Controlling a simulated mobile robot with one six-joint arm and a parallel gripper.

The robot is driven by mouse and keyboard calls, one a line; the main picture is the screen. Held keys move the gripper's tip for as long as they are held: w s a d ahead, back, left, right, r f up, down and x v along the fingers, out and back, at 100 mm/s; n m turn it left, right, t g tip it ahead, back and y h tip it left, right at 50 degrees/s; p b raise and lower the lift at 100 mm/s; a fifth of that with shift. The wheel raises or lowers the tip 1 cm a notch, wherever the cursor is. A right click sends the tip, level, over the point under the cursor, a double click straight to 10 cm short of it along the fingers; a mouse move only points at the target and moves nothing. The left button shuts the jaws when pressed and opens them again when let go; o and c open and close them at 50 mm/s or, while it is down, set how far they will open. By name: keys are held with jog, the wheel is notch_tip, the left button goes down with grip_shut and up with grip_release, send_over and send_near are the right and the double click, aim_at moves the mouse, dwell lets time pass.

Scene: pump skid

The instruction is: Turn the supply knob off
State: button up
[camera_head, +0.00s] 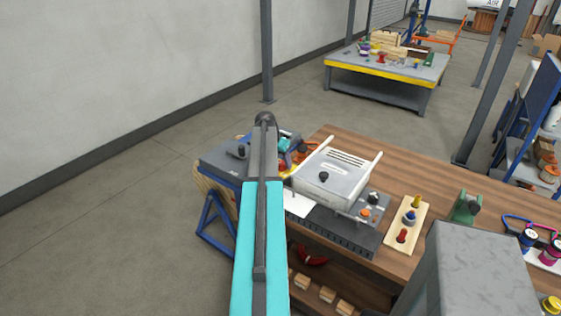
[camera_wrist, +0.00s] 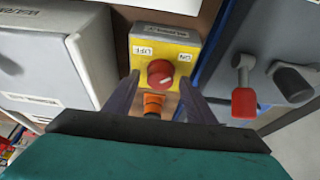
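In the wrist view a red round knob (camera_wrist: 160,73) with a short white mark sits on a yellow-faced grey box (camera_wrist: 190,38). The label OFF is on its left and ON on its right, both upside down. The mark runs slantwise, and I cannot tell which label it points at. My gripper (camera_wrist: 158,85) is open, one finger on each side of the knob and apart from it in the picture. An orange knob-like piece (camera_wrist: 153,103) shows between the fingers, below the red knob. In the head view my arm hides the red knob.
A pale grey cabinet (camera_wrist: 50,60) stands close at left in the wrist view. A grey panel (camera_wrist: 275,60) with a red-tipped lever (camera_wrist: 243,95) and a dark handle (camera_wrist: 295,84) is at right. The wooden bench (camera_head: 435,170) also holds a knob board (camera_head: 394,240).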

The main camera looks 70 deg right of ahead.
jog(key=c, duration=0.9)
jog(key=shift+c, duration=0.2)
jog(key=shift+s+n, duration=0.1)
jog(key=shift+n, duration=0.4)
jog(key=n+t+b, duration=0.1)
jog(key=n, duration=0.2)
jog(key=shift+s+t+b, duration=0.1)
jog(key=shift+t+b, duration=0.2)
jog(key=n+t, duration=0.1)
jog(key=n, duration=0.1)
jog(key=n+t+b, duration=0.1)
jog(key=n, duration=0.2)
jog(key=shift+s+d, duration=0.15)
jog(key=n+b, duration=0.1)
jog(key=n, duration=0.1)
jog(key=n+t+y, duration=0.1)
jog(key=n, duration=0.1)
jog(key=shift+s+d+n+y+b, duration=0.1)
jog(key=shift+d+n+y+b, duration=0.05)
jog(key=shift+n+y+b, duration=0.2)
jog(key=shift+n+t+y+b, duration=0.5)
jog(key=shift+n+y+b, duration=0.25)
jog(key=shift+n, duration=1.4)
jog(key=o, duration=1)
